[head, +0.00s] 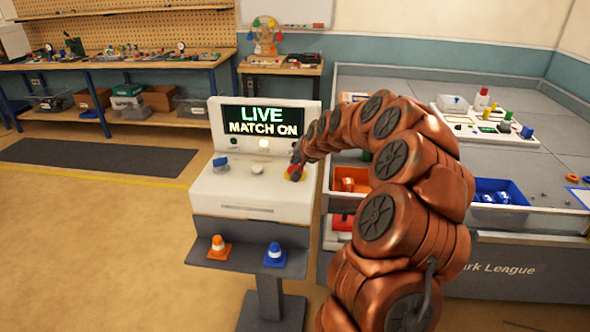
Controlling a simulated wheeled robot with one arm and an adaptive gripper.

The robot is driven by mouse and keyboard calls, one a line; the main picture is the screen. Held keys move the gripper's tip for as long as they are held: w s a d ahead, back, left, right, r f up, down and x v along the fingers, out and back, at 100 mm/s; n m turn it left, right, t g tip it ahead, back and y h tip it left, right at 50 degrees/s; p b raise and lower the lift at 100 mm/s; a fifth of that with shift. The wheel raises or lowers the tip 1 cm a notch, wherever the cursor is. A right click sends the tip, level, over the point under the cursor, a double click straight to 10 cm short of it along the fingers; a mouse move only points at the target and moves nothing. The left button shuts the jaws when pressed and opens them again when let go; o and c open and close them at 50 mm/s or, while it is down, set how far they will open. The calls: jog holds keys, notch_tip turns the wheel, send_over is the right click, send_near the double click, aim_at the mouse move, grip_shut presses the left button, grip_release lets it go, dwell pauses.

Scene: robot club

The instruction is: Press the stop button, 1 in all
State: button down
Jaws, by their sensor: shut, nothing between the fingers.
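A white console (218,197) stands on a grey pedestal. Its screen (262,120) reads "LIVE MATCH ON". A red button with a yellow surround (290,177), apparently the stop button, is at the right of the console's sloped top and is mostly hidden by my gripper. My copper-coloured arm reaches in from the lower right and curves over to the console. My gripper (297,168) is shut and empty, with its tips at the red button. I cannot tell whether they touch it.
A grey field table (400,85) is at right.

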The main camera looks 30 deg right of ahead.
jog(key=shift+f, duration=0.1)
jog(key=shift+f+b, duration=0.35)
jog(key=shift+b, duration=0.15)
jog(key=shift+f+b, duration=0.5)
jog(key=shift+f, duration=0.1)
dwell(1.0)
jog(key=shift+r, duration=0.1)
dwell(0.4)
jog(key=shift+r, duration=0.95)
jog(key=shift+r, duration=0.15)
jog(key=shift+r, duration=2.35)
